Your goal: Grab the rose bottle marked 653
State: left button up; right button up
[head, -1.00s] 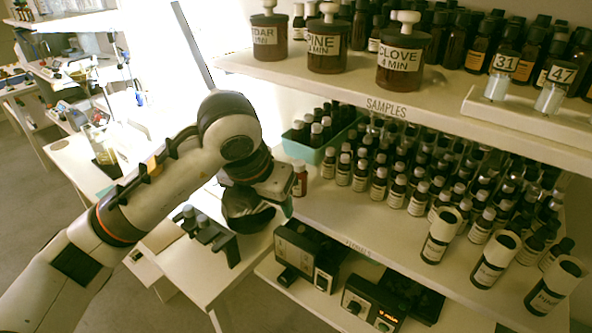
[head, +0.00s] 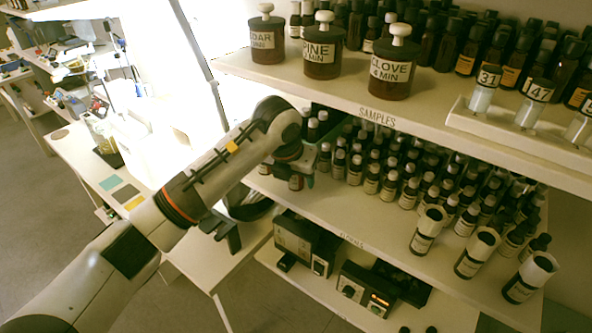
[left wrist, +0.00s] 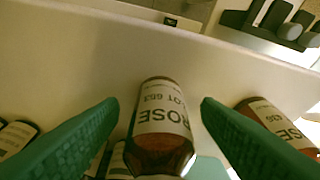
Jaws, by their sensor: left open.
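A brown rose bottle (left wrist: 160,125) with a white label reading ROSE and a lot number that looks like 653, upside down in the left wrist view, lies between my left gripper's two green fingers. The left gripper (left wrist: 160,104) is open, one finger on each side, with a visible gap at the fingertips. A second ROSE bottle (left wrist: 278,122) is beyond the right finger, its number hard to read. In the head view the left gripper (head: 306,166) is at the left end of the samples shelf, mostly hidden by its arm. My right gripper is not in view.
The upper shelf (head: 350,95) with large jars is above. Black devices (head: 305,245) sit below. More bottles are near the left finger in the wrist view.

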pick_arm(q)
jog(key=shift+w+f, duration=0.1)
jog(key=shift+f, duration=0.15)
jog(key=c, duration=1.1)
